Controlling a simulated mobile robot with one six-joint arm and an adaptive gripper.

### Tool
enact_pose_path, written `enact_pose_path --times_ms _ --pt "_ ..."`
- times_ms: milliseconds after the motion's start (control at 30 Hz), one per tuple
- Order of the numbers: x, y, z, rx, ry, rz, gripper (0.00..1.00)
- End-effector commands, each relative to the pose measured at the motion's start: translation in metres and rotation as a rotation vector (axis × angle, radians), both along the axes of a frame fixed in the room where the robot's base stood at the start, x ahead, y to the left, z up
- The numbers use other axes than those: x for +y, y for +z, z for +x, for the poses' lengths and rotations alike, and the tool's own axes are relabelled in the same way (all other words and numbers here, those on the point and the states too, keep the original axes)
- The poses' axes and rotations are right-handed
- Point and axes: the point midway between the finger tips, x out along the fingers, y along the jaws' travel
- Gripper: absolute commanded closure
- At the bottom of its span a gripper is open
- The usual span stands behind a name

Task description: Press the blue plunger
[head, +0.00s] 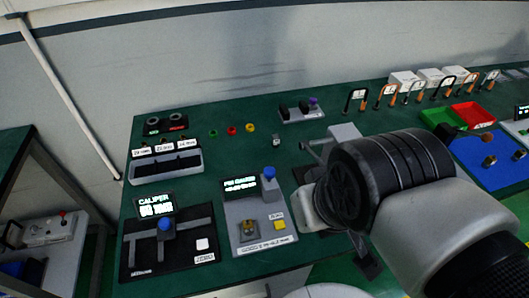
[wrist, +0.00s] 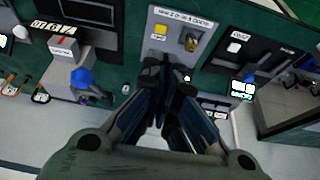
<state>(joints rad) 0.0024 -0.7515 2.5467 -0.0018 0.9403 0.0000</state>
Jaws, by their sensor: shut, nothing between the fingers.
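In the head view a blue knob (head: 269,173) stands upright on a grey block of the pin-gauge panel (head: 235,238). Another blue knob (head: 165,223) sits on the black caliper panel (head: 190,250). In the wrist view a blue knob (wrist: 82,77) shows on a grey fixture (wrist: 62,72), left of my gripper. I cannot tell which one is the plunger. My gripper (wrist: 167,75) is shut and empty, over the pin-gauge panel near its yellow button (wrist: 160,29). It stands apart from the blue knob seen there. In the head view my arm hides most of the gripper.
The green bench (head: 225,132) also holds a grey rack (head: 168,165) at the left. A red tray (head: 472,115) and a blue mat (head: 470,150) lie at the right. The wall is behind. Open bench shows around the small coloured buttons at the back.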

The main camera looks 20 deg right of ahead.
Motion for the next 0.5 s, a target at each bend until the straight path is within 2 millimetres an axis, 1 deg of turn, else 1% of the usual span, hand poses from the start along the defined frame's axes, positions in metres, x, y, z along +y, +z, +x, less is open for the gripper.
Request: enact_pose_path --times_ms 67,167,267,333,400,467,500 --pt "0.000 0.007 0.005 0.011 0.000 0.000 1.00" --pt "0.000 0.023 0.021 0.042 0.000 0.000 1.00" --pt "0.000 0.044 0.049 0.092 0.000 0.001 1.00" --pt "0.000 0.056 0.073 0.134 0.000 0.001 1.00" --pt "0.000 0.065 0.098 0.176 0.001 0.001 1.00" --pt "0.000 0.068 0.120 0.211 0.001 0.001 1.00" --pt "0.000 0.069 0.134 0.234 0.001 0.001 1.00"
